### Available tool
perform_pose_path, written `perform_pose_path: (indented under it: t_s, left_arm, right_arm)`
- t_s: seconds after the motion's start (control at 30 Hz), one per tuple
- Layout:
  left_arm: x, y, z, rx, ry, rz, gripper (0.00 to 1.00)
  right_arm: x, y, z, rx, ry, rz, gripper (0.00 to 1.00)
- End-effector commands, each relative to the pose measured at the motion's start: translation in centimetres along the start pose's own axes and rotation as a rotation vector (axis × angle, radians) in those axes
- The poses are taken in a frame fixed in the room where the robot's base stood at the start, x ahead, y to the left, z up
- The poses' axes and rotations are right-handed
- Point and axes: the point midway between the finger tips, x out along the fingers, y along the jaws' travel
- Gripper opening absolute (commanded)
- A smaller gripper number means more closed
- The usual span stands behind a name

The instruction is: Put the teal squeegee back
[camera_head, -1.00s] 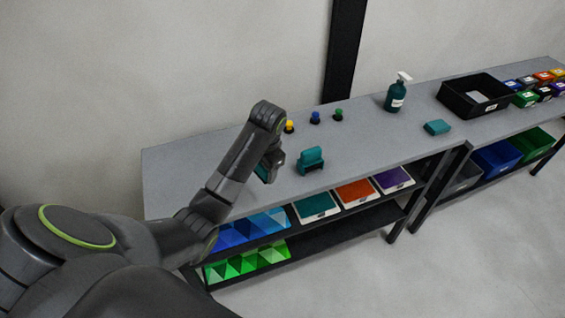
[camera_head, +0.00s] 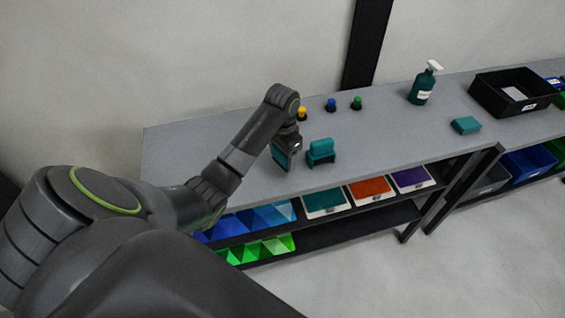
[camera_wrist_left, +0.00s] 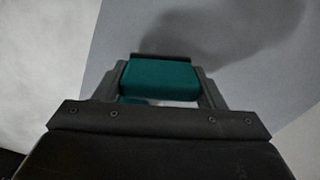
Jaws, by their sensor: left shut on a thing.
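My left gripper (camera_head: 284,158) is shut on the teal squeegee (camera_head: 280,156). The gripper is above the grey bench top, just left of a teal, upright, stepped piece (camera_head: 320,153) that looks like a stand. A small gap shows between them in the head view. My right gripper is not in view.
The grey bench (camera_head: 215,148) carries yellow, blue and green small knobs (camera_head: 331,105), a teal spray bottle (camera_head: 422,88), a flat teal block (camera_head: 466,125) and a black bin (camera_head: 490,100). Coloured trays (camera_head: 325,203) sit on the shelf below. The bench's left end is clear.

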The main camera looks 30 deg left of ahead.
Motion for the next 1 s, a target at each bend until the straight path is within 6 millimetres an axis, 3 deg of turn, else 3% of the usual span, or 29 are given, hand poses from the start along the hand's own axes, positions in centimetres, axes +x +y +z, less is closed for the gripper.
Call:
perform_pose_path:
  t_s: [0.13,0.4,0.43,0.6,0.87,1.0]
  left_arm:
    - [2.0,0.1,0.1,-0.001,-0.004,0.002,0.45]
    - [2.7,0.0,0.1,0.000,-0.001,0.000,0.45]
    - [2.7,0.0,0.1,0.000,-0.001,0.000,0.66]
    - [2.7,0.0,0.1,0.000,-0.002,0.000,0.85]
    - [2.6,0.0,0.1,0.000,-0.001,-0.001,0.85]
    - [1.7,-0.1,0.0,0.000,0.001,-0.002,0.85]
  right_arm:
    - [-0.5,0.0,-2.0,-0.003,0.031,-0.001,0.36]
    - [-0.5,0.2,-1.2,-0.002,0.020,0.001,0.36]
    - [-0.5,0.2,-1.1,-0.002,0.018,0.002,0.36]
    - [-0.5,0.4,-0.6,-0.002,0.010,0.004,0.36]
    - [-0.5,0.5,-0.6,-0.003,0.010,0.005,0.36]
    - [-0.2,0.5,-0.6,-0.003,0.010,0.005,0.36]
